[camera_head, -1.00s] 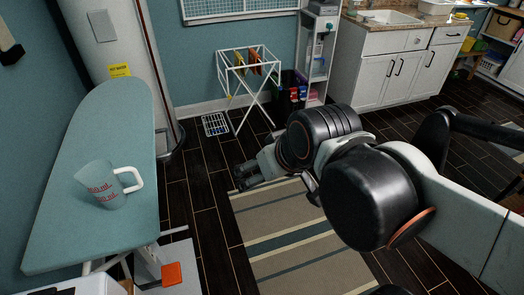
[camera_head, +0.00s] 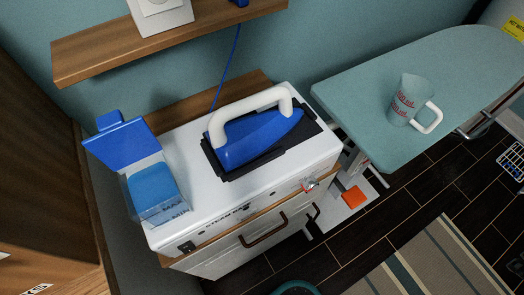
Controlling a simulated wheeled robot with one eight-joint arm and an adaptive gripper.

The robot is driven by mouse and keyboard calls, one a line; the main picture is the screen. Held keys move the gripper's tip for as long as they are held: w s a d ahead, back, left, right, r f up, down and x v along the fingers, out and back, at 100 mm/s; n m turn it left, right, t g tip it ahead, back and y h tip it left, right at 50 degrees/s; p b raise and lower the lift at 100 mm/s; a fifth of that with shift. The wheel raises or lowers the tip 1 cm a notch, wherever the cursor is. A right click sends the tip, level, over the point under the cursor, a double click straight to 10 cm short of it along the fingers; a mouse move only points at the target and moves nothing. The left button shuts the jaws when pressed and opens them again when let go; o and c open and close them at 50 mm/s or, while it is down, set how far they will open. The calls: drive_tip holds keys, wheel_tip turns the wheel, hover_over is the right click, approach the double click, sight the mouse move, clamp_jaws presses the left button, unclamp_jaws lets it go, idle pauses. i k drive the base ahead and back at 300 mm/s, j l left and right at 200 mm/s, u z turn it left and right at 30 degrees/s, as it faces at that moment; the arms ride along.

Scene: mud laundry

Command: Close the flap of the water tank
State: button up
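The water tank (camera_head: 157,193) is a clear box with blue inside and MAX and MIN marks. It sits at the left end of a white steam base (camera_head: 205,195). Its blue flap (camera_head: 122,143) stands open, tilted up and back behind the tank toward the wall. A small blue tab (camera_head: 109,120) sticks up at the flap's top edge. A blue iron with a white handle (camera_head: 252,138) rests on a dark plate on the steam base. My gripper is not in view now.
An ironing board (camera_head: 370,95) with a measuring cup (camera_head: 408,100) is at the right. A wooden shelf (camera_head: 110,60) hangs above the steam base, and a brown wooden surface (camera_head: 40,200) is at the left. The iron's blue cord (camera_head: 229,65) runs up the wall. Dark floor is at lower right.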

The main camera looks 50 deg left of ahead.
sight(120, 143)
drive_tip(key=u, duration=3.15)
